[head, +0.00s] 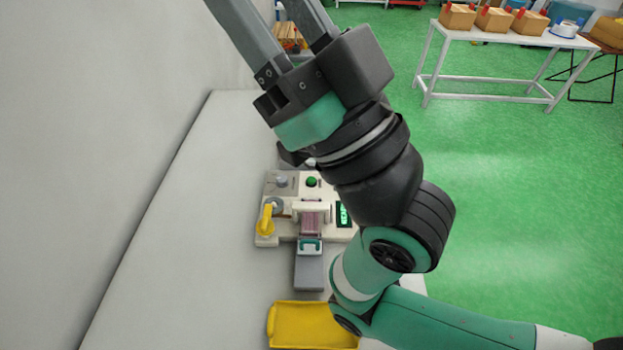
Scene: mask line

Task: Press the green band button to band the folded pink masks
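The banding machine (285,237) sits on the pale bench, partly hidden behind my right arm. A green button (312,182) shows on its rear panel, beside a grey knob (281,181). The folded pink masks (311,222) lie in the machine's middle channel, under a white bridge. My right gripper (283,20) is raised high in the view, pointing up and left. Its two grey fingers stand apart with no object seen between them; their tips are cut off by the top edge. It is not at the button. My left gripper is not in view.
A yellow lever (266,218) is on the machine's left and a green display (345,214) on its right. A grey slide (310,270) with a green handle extends forward. A yellow tray (271,325) lies in front. The bench's left side is clear.

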